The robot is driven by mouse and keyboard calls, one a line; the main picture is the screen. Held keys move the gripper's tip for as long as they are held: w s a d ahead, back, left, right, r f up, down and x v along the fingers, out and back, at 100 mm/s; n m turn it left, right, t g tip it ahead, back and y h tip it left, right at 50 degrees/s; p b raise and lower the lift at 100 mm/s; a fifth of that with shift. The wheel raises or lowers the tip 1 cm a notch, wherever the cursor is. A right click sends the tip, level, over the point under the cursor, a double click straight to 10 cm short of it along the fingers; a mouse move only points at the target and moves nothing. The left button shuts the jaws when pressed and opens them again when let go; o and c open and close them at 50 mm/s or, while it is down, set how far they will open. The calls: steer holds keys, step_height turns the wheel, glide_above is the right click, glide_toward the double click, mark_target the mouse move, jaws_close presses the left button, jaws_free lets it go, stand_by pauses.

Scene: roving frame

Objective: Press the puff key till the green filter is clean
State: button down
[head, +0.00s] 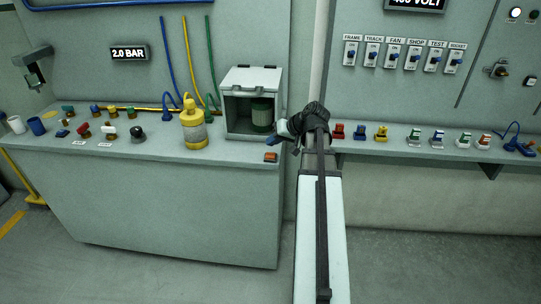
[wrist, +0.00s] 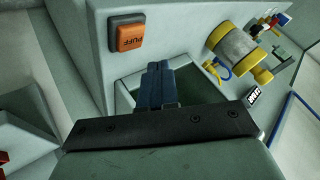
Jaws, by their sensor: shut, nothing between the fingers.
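The puff key (head: 270,156) is a small orange block at the front right edge of the left bench, below an open grey box (head: 237,120). In the wrist view the orange puff key (wrist: 128,36) sits in a dark frame, and its lettering reads upside down. The green filter (head: 262,115) is a cylinder standing inside the box; its dark and paler green bands show, but it is too small to judge how dirty it is. My gripper (head: 274,139) is shut and empty, its blue fingers just above and right of the key. In the wrist view the fingers (wrist: 159,68) are apart from the key.
A yellow-capped canister (head: 194,125) stands left of the box, with hoses behind it. Several coloured knobs and two cups line the bench's left part. A shelf (head: 400,147) with small coloured parts runs right of my arm, under a switch panel.

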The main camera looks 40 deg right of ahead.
steer(key=shift+r, duration=1.4)
stand_by(0.4)
steer(key=w+a+f+m+g+y, duration=0.2)
steer(key=a+f+m, duration=0.1)
steer(key=a+f, duration=0.9)
steer(key=s+a+f+n+g, duration=0.1)
steer(key=s+a+f+g, duration=0.15)
steer(key=a+f, duration=0.55)
steer(key=s+a+f+n+g, duration=0.15)
steer(key=s+a+f, duration=0.25)
steer(key=f, duration=0.9)
steer(key=s+a+f+n+g+h, duration=0.1)
steer(key=s+a+f+g, duration=0.25)
steer(key=s+f, duration=0.35)
steer(key=s+a+f+n+g+h, duration=0.1)
steer(key=s+a+f+g, duration=0.1)
steer(key=s+a+f, duration=0.4)
steer(key=s+a+f+n+g+h, duration=0.1)
steer(key=s+f+g, duration=0.1)
steer(key=s+f, duration=0.3)
steer(key=s+a+f+n+g+h, duration=0.1)
steer(key=s+f, duration=0.4)
steer(key=s, duration=0.8)
steer(key=shift+s+a+n+g+h, duration=0.3)
steer(key=shift+n+g+h, duration=0.15)
steer(key=shift+n+h, duration=0.2)
